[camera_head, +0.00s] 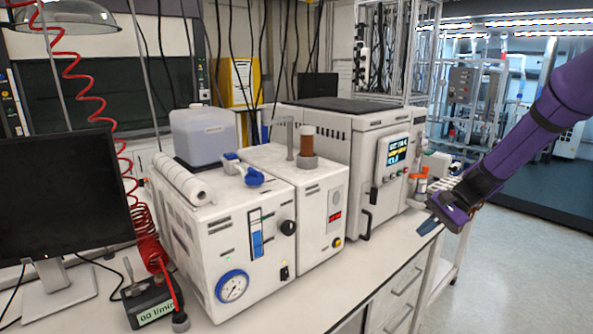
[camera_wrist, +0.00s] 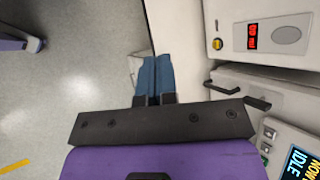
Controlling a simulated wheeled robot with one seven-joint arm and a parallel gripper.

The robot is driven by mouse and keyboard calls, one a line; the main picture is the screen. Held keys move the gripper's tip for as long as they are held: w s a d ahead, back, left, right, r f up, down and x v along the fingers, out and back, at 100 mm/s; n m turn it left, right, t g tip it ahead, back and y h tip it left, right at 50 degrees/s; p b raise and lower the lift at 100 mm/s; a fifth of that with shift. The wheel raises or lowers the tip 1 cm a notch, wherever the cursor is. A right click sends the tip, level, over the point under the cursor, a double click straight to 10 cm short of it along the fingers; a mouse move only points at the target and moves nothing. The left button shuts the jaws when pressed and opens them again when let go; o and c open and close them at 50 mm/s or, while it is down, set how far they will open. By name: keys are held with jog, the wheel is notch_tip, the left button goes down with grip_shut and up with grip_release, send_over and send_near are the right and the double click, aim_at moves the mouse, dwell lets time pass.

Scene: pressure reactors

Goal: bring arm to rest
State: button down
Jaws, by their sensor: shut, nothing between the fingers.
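My gripper (camera_head: 428,226) is at the end of my purple arm, at the right of the head view, by the front edge of the bench (camera_head: 395,252). It points down and to the left, in front of the large white reactor unit (camera_head: 362,165). In the wrist view, the two blue fingers of the gripper (camera_wrist: 153,78) lie close together with nothing between them. The fingers appear over the bench edge, apart from the machines. Whether they touch the bench I cannot tell.
The reactor's dark door handle (camera_head: 366,222) juts out close to my gripper. Small orange-capped bottles (camera_head: 420,185) stand right of the reactor. A white unit with a gauge (camera_head: 232,286) and a monitor (camera_head: 60,190) stand further left. The floor (camera_head: 530,270) at right is open.

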jog(key=s+a+r+n+t+h, duration=0.1)
jog(key=s+a+r+n+h, duration=0.15)
jog(key=s+r, duration=0.8)
jog(key=s+a+r+n+t+h, duration=0.15)
jog(key=s+r+n+h, duration=0.4)
jog(key=s, duration=0.75)
jog(key=s+d+r+t, duration=0.2)
jog(key=s, duration=0.6)
jog(key=shift+s+d+r+n, duration=0.3)
jog(key=shift+s+r, duration=0.1)
